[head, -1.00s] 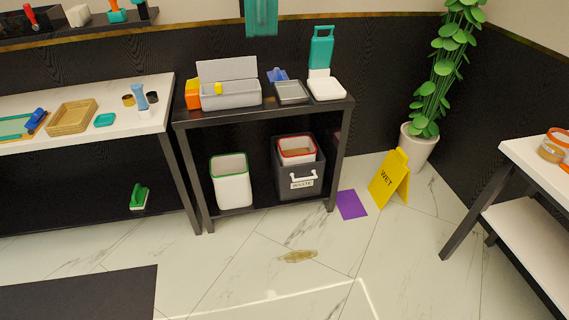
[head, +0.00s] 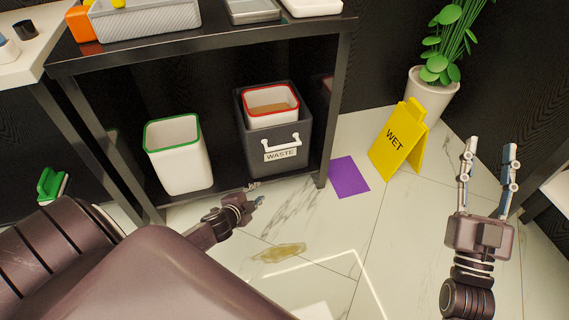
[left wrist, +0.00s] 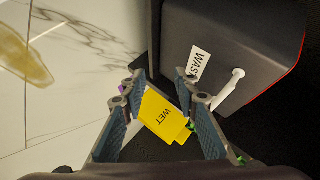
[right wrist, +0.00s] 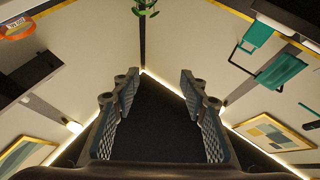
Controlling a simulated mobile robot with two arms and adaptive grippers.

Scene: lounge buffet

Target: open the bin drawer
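The bin drawer (head: 262,150) is a dark grey box labelled WASTE on the low shelf, with a white handle (head: 282,145) on its front. A white bin with a red rim (head: 271,110) sits in its top. My left gripper (head: 256,194) is low in front of the drawer, below the handle and apart from it. In the left wrist view the left fingers (left wrist: 157,90) are spread and empty, with the drawer front (left wrist: 225,45) and handle (left wrist: 230,90) to their upper right. My right gripper (head: 490,150) is raised at the right, open and empty; its spread fingers (right wrist: 160,90) also show in the right wrist view.
A white bin with a green rim (head: 178,153) stands left of the drawer. A table leg (head: 336,115) is to its right. A purple sheet (head: 348,177), a yellow WET sign (head: 397,145) and a brownish spill (head: 278,252) are on the floor. Floor before the drawer is otherwise clear.

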